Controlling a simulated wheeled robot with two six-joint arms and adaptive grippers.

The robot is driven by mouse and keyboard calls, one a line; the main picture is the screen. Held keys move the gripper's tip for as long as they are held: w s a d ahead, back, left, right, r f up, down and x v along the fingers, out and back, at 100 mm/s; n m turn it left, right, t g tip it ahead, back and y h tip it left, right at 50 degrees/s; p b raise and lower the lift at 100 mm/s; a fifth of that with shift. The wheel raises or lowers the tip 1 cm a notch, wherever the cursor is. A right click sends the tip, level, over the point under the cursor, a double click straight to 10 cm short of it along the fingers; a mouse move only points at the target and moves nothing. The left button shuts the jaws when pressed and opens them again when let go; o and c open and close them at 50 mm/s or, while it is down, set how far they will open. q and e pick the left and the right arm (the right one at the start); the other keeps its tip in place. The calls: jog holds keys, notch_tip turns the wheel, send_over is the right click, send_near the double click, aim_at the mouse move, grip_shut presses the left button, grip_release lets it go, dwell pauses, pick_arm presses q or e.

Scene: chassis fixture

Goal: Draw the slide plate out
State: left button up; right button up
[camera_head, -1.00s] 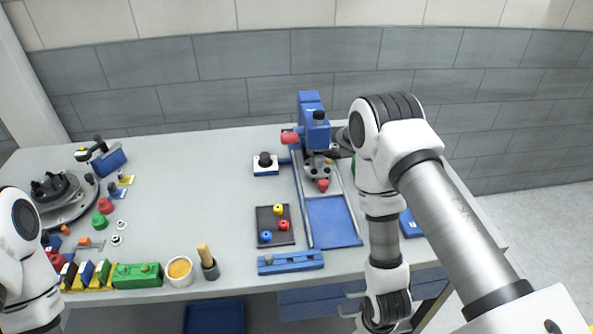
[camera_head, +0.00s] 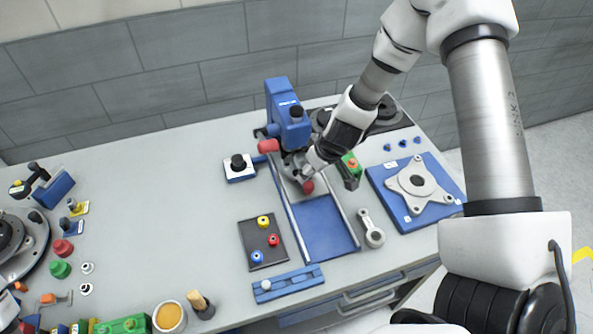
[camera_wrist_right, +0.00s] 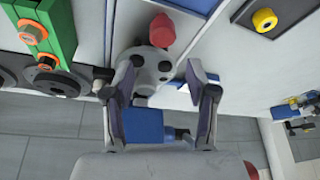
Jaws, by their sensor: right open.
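The slide plate (camera_head: 293,188) is a light grey plate between two rails, under the blue press, with a red knob (camera_head: 308,186) at its front end. A grey part with holes is on it, showing in the right wrist view (camera_wrist_right: 150,65); the red knob shows there too (camera_wrist_right: 162,30). My right gripper (camera_head: 308,168) is over the plate's front part, just behind the knob. In the right wrist view its open fingers (camera_wrist_right: 150,78) are on either side of the grey part, with the knob beyond their tips. Contact cannot be told. My left gripper is not in view.
The blue press (camera_head: 287,115) stands behind the plate. The blue bed (camera_head: 322,228) in front of the knob is clear. A black tray (camera_head: 263,242) lies left of the rails, a metal link (camera_head: 373,237) right, and a blue fixture (camera_head: 378,185) with a grey flange farther right.

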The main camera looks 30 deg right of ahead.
aim_at(310, 185)
jog(key=s+f+b, duration=0.1)
jog(key=f, duration=0.1)
jog(key=s+f+b, duration=0.1)
jog(key=b, duration=0.1)
jog(key=shift+a+f, duration=0.15)
jog(key=shift+f, duration=0.2)
jog(key=w+f, duration=0.1)
jog(key=w+f+b, duration=0.1)
jog(key=shift+w+f, duration=0.2)
jog(key=shift+w, duration=0.1)
jog(key=shift+s+r, duration=0.2)
jog(key=shift+c, duration=0.3)
jog(key=shift+s+r, duration=0.2)
jog(key=shift+s, duration=0.05)
jog(key=c, duration=0.6)
jog(key=shift+s, duration=0.15)
grip_shut()
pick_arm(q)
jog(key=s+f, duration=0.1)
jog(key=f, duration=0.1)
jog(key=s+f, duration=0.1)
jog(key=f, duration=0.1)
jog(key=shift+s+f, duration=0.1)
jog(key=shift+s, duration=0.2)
